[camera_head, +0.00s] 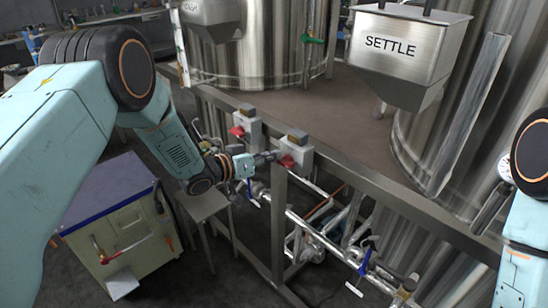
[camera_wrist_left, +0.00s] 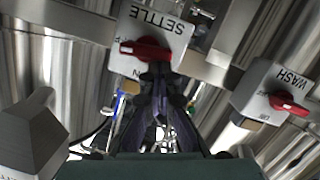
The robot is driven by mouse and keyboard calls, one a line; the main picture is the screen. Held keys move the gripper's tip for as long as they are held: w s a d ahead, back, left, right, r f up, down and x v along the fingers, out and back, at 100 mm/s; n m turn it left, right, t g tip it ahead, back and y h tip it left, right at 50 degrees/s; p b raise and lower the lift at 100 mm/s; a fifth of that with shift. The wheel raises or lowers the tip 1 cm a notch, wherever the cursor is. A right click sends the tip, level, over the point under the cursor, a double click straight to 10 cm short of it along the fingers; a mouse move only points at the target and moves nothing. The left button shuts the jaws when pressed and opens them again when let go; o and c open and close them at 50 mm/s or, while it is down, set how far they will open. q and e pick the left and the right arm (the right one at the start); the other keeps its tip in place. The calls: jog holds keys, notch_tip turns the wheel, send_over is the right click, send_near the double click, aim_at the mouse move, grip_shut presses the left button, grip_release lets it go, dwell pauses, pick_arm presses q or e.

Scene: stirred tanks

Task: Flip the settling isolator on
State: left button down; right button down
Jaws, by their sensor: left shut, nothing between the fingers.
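The settling isolator is a grey box with a red handle; in the left wrist view its SETTLE label is upside down (camera_wrist_left: 160,25). It also shows in the head view (camera_head: 298,148), on the frame rail. Its red handle (camera_wrist_left: 147,49) lies crosswise in the wrist view and also shows in the head view (camera_head: 287,161). My left gripper (camera_head: 275,156) is shut and empty, its tips close to the handle; in the wrist view the fingertips (camera_wrist_left: 157,74) overlap its lower edge. I cannot tell whether they touch. My right gripper is out of view.
A similar WASH isolator (camera_wrist_left: 272,92) with a red handle stands beside it, also in the head view (camera_head: 246,119). A SETTLE hopper (camera_head: 405,55) hangs at the upper right. Pipes with valves (camera_head: 315,240) run below the rail. A cabinet (camera_head: 120,220) stands at left.

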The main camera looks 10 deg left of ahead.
pick_arm(q)
jog(key=f+n+h+b, duration=0.1)
jog(key=n+b, duration=0.1)
jog(key=n, duration=0.1)
jog(key=f+n+h+b, duration=0.1)
jog(key=n, duration=0.3)
jog(key=f+n+h+b, duration=0.1)
jog(key=n+b, duration=0.1)
jog(key=n, duration=0.1)
jog(key=shift+w+a+f+n+h+b, duration=0.2)
jog(key=shift+n+h+b, duration=0.1)
jog(key=shift+n, duration=0.1)
dwell(0.4)
jog(key=shift+r, duration=0.15)
